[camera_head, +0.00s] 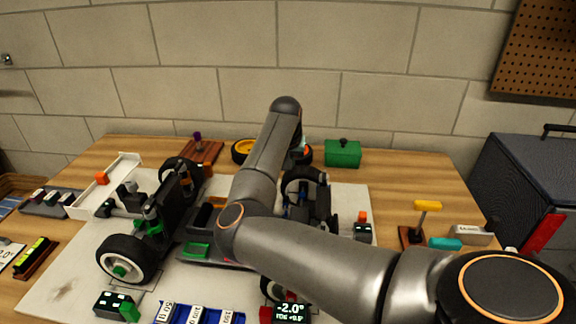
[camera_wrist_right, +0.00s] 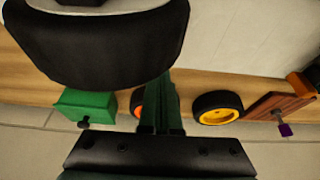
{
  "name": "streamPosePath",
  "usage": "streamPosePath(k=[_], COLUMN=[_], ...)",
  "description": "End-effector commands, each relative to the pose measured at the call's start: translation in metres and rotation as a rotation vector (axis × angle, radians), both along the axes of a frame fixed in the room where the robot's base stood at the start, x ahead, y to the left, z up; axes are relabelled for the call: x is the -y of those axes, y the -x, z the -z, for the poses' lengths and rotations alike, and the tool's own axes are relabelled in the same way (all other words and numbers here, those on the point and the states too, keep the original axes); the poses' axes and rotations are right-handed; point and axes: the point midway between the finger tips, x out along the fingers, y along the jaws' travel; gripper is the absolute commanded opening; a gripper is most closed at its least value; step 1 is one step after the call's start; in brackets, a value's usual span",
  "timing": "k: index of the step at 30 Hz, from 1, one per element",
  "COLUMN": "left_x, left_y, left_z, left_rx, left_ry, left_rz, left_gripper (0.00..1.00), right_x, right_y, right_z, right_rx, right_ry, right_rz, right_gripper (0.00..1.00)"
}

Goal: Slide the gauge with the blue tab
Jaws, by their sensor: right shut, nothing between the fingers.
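My right arm comes in from the right and crosses the car. Its gripper (camera_wrist_right: 163,100) shows in the right wrist view with its fingers together and nothing between them. The finger ends are close to a large black tyre (camera_wrist_right: 105,45) and partly overlapped by it. In the head view my own arm hides this gripper. I cannot make out a blue tab on any gauge. One small gauge (camera_head: 115,303) with a green tab lies at the front left. Another dark gauge (camera_head: 362,232) with an orange tab stands right of the car. My left gripper is not in view.
The RC car chassis (camera_head: 172,205) stands on a pale board (camera_head: 60,285). A digital readout (camera_head: 291,312) shows -2.0° at the front. A yellow-handled tool (camera_head: 427,206) and teal block (camera_head: 445,244) are at right.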

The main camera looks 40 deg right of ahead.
Motion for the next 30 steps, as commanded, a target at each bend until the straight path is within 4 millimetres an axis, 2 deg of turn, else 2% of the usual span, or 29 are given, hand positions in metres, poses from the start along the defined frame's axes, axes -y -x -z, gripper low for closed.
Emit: streamPosePath(k=[1, 8, 11, 14, 24, 30], left_x=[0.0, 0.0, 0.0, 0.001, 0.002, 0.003], left_y=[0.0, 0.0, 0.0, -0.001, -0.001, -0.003], left_z=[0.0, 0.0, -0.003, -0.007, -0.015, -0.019], left_rx=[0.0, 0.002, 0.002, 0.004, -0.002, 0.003], left_ry=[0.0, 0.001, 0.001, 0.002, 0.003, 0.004], left_rz=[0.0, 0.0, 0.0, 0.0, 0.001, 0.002], left_gripper=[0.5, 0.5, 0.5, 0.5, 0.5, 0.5], right_x=[-0.009, -0.01, -0.011, -0.013, -0.027, -0.032], right_y=[0.007, 0.007, 0.008, 0.01, 0.02, 0.024], right_z=[0.01, 0.01, 0.003, -0.012, -0.085, -0.108], right_rx=[-0.036, -0.037, -0.035, -0.031, -0.011, -0.005], right_ry=[-0.033, -0.033, -0.032, -0.028, -0.01, -0.005], right_rz=[-0.004, -0.004, -0.003, -0.002, 0.0, -0.001], right_gripper=[0.0, 0.0, 0.0, 0.0, 0.0, 0.0])
